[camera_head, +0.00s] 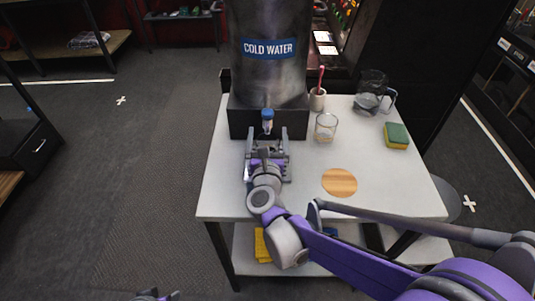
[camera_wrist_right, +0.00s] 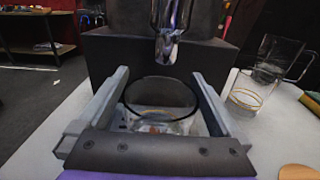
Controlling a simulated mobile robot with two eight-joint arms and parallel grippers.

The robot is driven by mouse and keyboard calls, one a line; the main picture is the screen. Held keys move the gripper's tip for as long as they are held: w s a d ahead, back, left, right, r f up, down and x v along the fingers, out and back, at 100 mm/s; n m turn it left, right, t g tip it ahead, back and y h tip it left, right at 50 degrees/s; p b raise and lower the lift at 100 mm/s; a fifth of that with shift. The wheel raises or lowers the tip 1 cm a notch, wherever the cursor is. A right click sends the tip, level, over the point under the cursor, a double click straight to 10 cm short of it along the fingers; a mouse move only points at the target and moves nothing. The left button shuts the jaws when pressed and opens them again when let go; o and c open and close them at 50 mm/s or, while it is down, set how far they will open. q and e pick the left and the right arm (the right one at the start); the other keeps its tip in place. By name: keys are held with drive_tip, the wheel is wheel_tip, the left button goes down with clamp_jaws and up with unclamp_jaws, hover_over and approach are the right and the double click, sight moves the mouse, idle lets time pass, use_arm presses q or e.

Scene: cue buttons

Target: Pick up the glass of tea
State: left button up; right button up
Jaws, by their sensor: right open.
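My right gripper (camera_head: 269,133) is open in front of the dark base of the cold water tank, under its tap. In the right wrist view, a clear glass (camera_wrist_right: 160,92) with a dark round rim stands between the open fingers (camera_wrist_right: 160,74). A little brownish-red colour shows low in it, but I cannot tell if this is tea. In the head view my gripper largely hides that glass. Another clear glass (camera_head: 326,127) with an amber tint at its bottom stands to the right. Only a sliver of what may be my left gripper (camera_head: 157,296) shows at the bottom edge.
The tank (camera_head: 270,75) with its blue-topped tap (camera_head: 267,119) stands at the back of the white table (camera_head: 225,190). A cup with a red brush (camera_head: 318,100), a glass pitcher (camera_head: 370,92), a sponge (camera_head: 397,136) and a round wooden coaster (camera_head: 340,182) are to the right.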

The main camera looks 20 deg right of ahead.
clamp_jaws()
idle(0.4)
drive_tip(key=shift+r, duration=0.2)
drive_tip(key=shift+r, duration=0.4)
drive_tip(key=shift+s+a+r+p, duration=0.1)
drive_tip(key=shift+s+r+p, duration=0.1)
drive_tip(key=shift+p, duration=0.1)
drive_tip(key=p+v, duration=0.1)
drive_tip(key=v, duration=1.6)
drive_tip(key=shift+s, duration=0.3)
